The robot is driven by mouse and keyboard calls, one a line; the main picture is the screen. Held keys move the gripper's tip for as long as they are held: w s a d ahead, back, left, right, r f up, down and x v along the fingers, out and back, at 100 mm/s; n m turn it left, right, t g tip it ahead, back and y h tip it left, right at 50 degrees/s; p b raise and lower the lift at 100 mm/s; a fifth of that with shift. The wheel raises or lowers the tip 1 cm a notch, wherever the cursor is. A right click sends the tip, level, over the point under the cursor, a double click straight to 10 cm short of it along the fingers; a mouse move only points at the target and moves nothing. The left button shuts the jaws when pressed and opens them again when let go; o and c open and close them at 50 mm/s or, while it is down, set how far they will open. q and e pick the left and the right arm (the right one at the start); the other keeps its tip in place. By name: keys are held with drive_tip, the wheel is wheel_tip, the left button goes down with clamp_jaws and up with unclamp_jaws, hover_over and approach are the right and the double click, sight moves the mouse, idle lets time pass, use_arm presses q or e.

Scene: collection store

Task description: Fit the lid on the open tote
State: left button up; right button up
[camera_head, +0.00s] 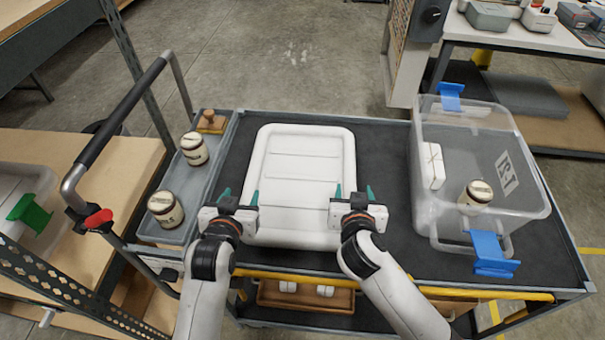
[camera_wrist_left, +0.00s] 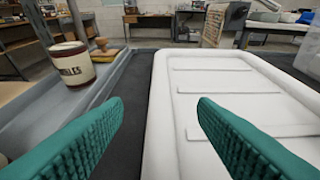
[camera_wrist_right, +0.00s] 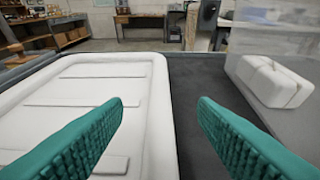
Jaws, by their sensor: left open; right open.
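The white lid (camera_head: 301,165) lies flat on the dark cart top, left of centre in the head view. The open tote (camera_head: 430,205) is clear plastic with blue latches and stands on the cart to the right. It holds a white tied packet (camera_head: 432,166) and a labelled jar (camera_head: 478,195). My left gripper (camera_head: 238,197) is open at the lid's left edge; in the left wrist view its fingers spread on either side of that edge (camera_wrist_left: 158,110). My right gripper (camera_head: 353,192) is open at the lid's right edge, fingers either side of it in the right wrist view (camera_wrist_right: 160,110). Contact is unclear.
A grey side tray (camera_head: 185,190) at the left holds two jars (camera_head: 194,148) and a wooden-handled item (camera_head: 211,121). The cart's push handle (camera_head: 120,115) rises at far left. Bare cart top (camera_head: 385,190) lies between lid and tote. Another tote with a green latch (camera_head: 28,212) stands far left.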

sight(253, 171)
use_arm(q)
drive_tip(key=shift+s+r, duration=0.2)
drive_tip(key=shift+s, duration=0.05)
use_arm(e)
drive_tip(key=shift+s+r, duration=0.2)
drive_tip(key=shift+s, duration=0.05)
use_arm(q)
drive_tip(key=x, duration=1.2)
drive_tip(key=shift+w, duration=0.1)
use_arm(e)
drive_tip(key=x, duration=1.2)
drive_tip(key=shift+f, duration=0.1)
use_arm(q)
drive_tip(key=shift+c, duration=0.4)
use_arm(e)
drive_tip(key=shift+c, duration=0.4)
use_arm(q)
clamp_jaws()
use_arm(e)
clamp_jaws()
